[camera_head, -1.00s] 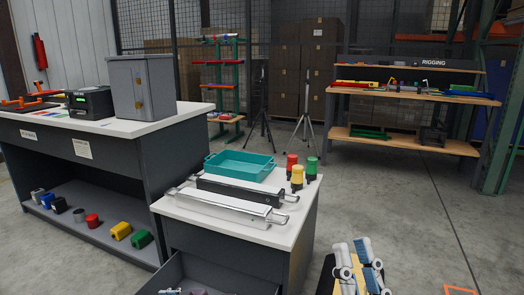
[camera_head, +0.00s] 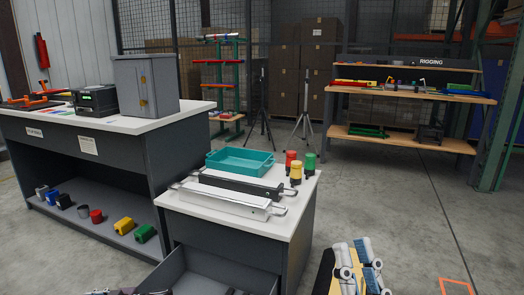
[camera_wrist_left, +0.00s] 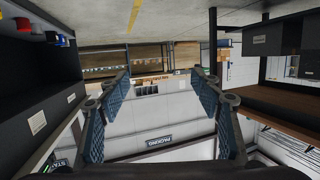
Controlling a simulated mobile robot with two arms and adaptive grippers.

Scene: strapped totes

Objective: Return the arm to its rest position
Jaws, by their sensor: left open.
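My left gripper (camera_wrist_left: 152,95) is open in the left wrist view, its two blue-padded fingers wide apart with nothing between them. In the head view only small dark parts, probably of this gripper, show at the bottom edge left of centre; most of the left arm is out of frame. My right gripper (camera_head: 356,257) shows at the bottom right of the head view, with white and blue parts pointing up.
A long workbench (camera_head: 150,123) is at left; a rigging bench (camera_head: 400,94) stands behind.

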